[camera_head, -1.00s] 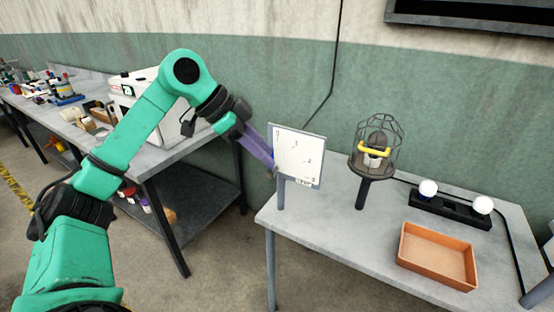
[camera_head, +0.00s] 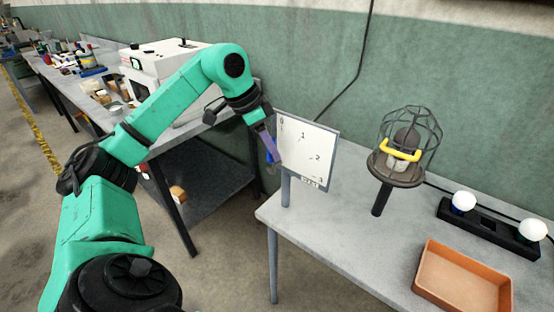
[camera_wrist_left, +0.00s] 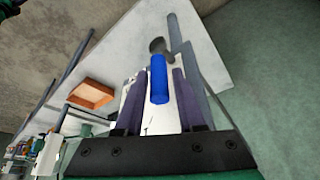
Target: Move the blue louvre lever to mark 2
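The blue louvre lever (camera_head: 269,157) shows as a small patch at the left edge of a white upright plate (camera_head: 307,148) with marks 0 to 3. In the left wrist view the lever (camera_wrist_left: 158,80) is a blue rod lying between my left gripper's two purple fingers (camera_wrist_left: 160,92). Gaps show beside the rod, so the gripper looks open around it, the rod nearer the right-hand finger. In the head view my left gripper (camera_head: 268,146) is at the plate's left side. Which mark the lever stands at cannot be told. My right gripper is not in view.
The plate stands on a post at the left end of a grey table (camera_head: 330,240). A caged lamp (camera_head: 408,150) on a stand, an orange tray (camera_head: 425,270) and a black base with white bulbs (camera_head: 480,228) are to the right. A white machine (camera_head: 160,70) stands behind my arm.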

